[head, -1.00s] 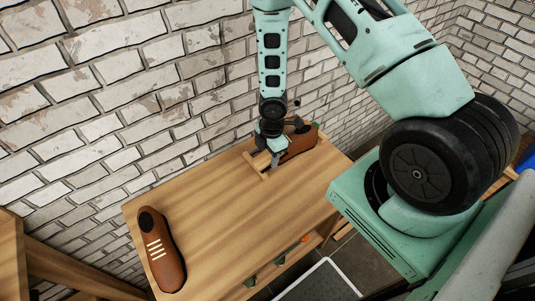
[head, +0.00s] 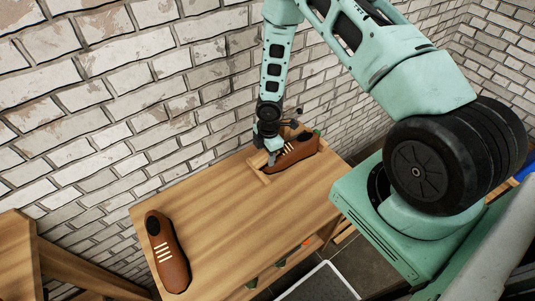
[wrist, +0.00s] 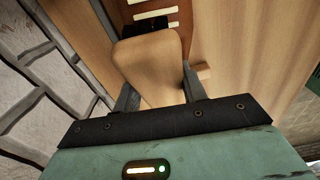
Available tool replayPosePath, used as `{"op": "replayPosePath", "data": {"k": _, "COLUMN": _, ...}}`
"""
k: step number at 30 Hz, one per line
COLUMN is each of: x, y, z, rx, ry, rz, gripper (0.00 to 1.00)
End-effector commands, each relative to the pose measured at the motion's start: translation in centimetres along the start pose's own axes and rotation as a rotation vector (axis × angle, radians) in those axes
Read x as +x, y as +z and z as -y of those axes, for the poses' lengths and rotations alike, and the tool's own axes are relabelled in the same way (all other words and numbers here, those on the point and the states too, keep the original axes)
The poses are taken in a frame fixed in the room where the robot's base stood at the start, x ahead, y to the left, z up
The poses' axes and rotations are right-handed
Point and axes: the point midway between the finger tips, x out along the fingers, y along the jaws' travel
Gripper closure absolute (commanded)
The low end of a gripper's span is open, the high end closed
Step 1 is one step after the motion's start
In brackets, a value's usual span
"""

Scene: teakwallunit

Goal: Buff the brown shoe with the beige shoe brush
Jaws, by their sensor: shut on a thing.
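One brown shoe (head: 294,155) with pale lace bars lies at the back right of the table, on a wooden holder. Part of this shoe (wrist: 158,10) shows at the top of the wrist view. My gripper (head: 270,157) is at its left end in the head view. In the wrist view my gripper (wrist: 157,85) is shut on the beige shoe brush (wrist: 152,58), whose rounded beige back lies between the fingers. I cannot tell whether the brush touches the shoe. A second brown shoe (head: 167,252) lies at the front left of the table.
The wooden table (head: 230,215) is clear between the two shoes. The holder's low wooden edge (head: 257,172) stands under my gripper. A white brick wall (head: 110,100) runs close behind the table. A grey-topped thing (head: 322,285) stands on the floor in front.

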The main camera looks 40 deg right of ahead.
Motion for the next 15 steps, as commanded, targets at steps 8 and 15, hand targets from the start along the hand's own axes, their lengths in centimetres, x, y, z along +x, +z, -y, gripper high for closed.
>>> {"op": "replayPosePath", "data": {"k": 8, "x": -1.8, "y": -0.7, "z": 0.0, "rx": 0.0, "ry": 0.0, "rz": 0.0, "gripper": 0.8}}
{"op": "replayPosePath", "data": {"k": 15, "x": -4.0, "y": -1.6, "z": 0.0, "rx": 0.0, "ry": 0.0, "rz": 0.0, "gripper": 0.8}}
